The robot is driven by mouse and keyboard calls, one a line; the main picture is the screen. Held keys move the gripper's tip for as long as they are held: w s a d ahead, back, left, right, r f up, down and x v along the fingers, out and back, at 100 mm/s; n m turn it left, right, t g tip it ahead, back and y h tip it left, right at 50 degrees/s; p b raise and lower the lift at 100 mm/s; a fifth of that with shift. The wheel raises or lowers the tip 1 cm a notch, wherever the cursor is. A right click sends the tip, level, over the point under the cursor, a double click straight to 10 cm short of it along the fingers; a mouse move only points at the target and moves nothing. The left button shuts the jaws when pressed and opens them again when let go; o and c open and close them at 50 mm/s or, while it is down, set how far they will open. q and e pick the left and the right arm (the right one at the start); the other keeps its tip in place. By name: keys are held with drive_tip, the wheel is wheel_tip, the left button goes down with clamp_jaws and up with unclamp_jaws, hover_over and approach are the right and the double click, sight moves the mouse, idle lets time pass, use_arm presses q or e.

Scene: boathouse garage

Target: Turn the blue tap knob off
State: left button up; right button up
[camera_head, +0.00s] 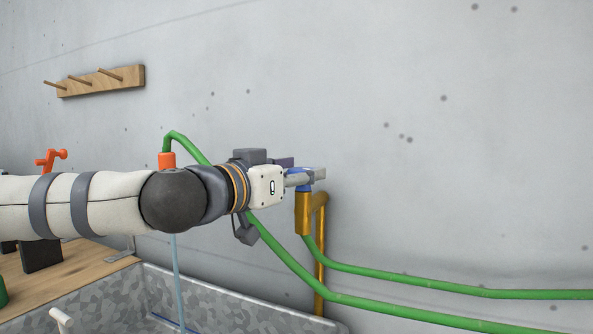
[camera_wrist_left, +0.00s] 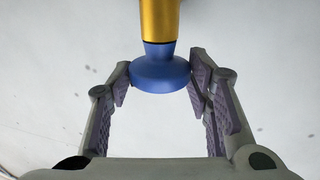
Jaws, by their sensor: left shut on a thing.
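The blue tap knob (camera_head: 304,188) sits on top of the brass tap (camera_head: 303,213) against the wall, mostly hidden by my fingers in the head view. In the left wrist view the knob (camera_wrist_left: 161,72) lies between the two fingertips, with the brass body (camera_wrist_left: 160,20) beyond it. My left gripper (camera_head: 306,177) comes in from the left and is shut on the knob. My right gripper is in neither view. A thin pale blue stream (camera_head: 176,275) falls below my left arm into the trough.
A green hose (camera_head: 400,270) runs from the tap to the right, with another length below it. A grey metal trough (camera_head: 230,305) and a wooden bench (camera_head: 70,268) stand at lower left. A peg rack (camera_head: 100,81) hangs on the wall. The upper right wall is bare.

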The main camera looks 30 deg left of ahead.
use_arm(q)
drive_tip(key=h, duration=0.1)
drive_tip(key=m+h+p, duration=0.1)
drive_tip(key=m+h, duration=0.1)
drive_tip(key=shift+s+a+r+g+p, duration=0.1)
drive_tip(key=shift+a+r+g+p, duration=0.2)
drive_tip(key=shift+r, duration=0.1)
drive_tip(key=shift+f+m+g+h, duration=0.15)
drive_tip(key=shift+m+g+h, duration=0.2)
drive_tip(key=shift+h, duration=0.25)
drive_tip(key=shift+w+a+f+m+g+h, duration=0.1)
drive_tip(key=shift+w+f+m+g+h, duration=0.2)
drive_tip(key=shift+m+h, duration=0.25)
drive_tip(key=m+g+h+b, duration=0.1)
drive_tip(key=h, duration=0.1)
drive_tip(key=m+g+h+b, duration=0.3)
drive_tip(key=g+h, duration=0.1)
drive_tip(key=shift+w+a+f+m, duration=0.15)
drive_tip(key=shift+w+f+m, duration=0.15)
drive_tip(key=shift+f, duration=0.05)
drive_tip(key=shift+r+m+g+h+b, duration=0.25)
drive_tip(key=shift+m+g+h+b, duration=0.25)
drive_tip(key=shift+b, duration=0.25)
drive_tip(key=shift+s+r, duration=0.1)
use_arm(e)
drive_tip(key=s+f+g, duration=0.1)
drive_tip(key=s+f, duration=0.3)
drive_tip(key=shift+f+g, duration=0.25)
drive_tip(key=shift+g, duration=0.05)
